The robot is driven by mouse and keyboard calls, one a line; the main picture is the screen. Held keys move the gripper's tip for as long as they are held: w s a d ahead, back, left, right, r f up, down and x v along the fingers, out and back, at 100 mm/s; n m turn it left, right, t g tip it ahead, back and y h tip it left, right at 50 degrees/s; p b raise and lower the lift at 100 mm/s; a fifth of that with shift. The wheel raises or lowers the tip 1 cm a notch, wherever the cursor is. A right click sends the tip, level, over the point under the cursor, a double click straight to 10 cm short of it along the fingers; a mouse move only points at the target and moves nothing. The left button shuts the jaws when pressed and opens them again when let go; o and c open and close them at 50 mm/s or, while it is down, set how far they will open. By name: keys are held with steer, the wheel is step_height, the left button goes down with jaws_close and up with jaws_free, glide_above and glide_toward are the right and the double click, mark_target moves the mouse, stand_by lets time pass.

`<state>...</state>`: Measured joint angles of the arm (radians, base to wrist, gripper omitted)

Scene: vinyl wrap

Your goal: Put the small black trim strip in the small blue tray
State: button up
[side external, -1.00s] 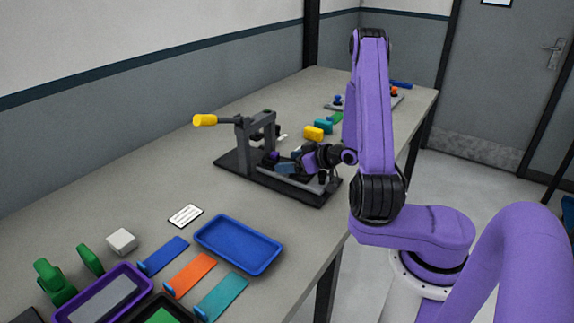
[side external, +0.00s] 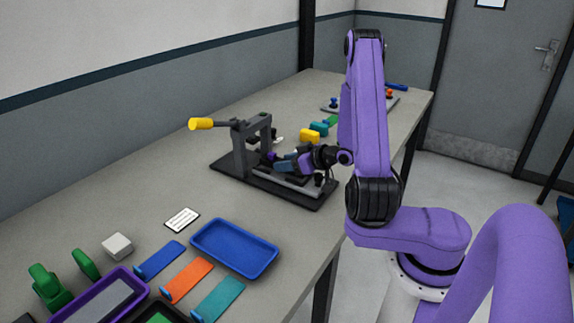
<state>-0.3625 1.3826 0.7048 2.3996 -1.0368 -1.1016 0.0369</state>
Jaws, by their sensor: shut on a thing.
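The blue tray (side external: 277,262) lies on the table at front centre and looks empty. My gripper (side external: 281,165) is low over the dark base of a clamp fixture (side external: 220,172), to the right of its upright post. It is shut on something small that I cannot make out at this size. I cannot pick out the small black trim strip; the gripper and fixture hide much of that spot.
The fixture has a yellow-handled lever (side external: 201,124). Blue, orange (side external: 187,280) and teal strips lie left of and in front of the tray. A purple-rimmed tray (side external: 137,283), a pale block (side external: 117,245) and a white card (side external: 182,220) are nearby. Yellow and green blocks stand behind the fixture.

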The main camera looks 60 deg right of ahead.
steer(key=shift+r, duration=0.8)
steer(key=s+a+r, duration=0.5)
steer(key=s+r, duration=0.6)
steer(key=s, duration=0.2)
steer(key=w+a+n+y, duration=0.3)
steer(key=w+a, duration=0.8)
steer(key=w, duration=0.3)
steer(key=shift+r+g+y, duration=0.15)
steer(key=shift+g+y, duration=0.15)
steer(key=shift+y, duration=0.1)
steer(key=shift+s, duration=0.1)
steer(key=s+d+m+h, duration=0.3)
steer(key=s+d, duration=0.8)
steer(key=s, duration=0.3)
steer(key=shift+f+h, duration=0.3)
steer(key=shift+h, duration=0.1)
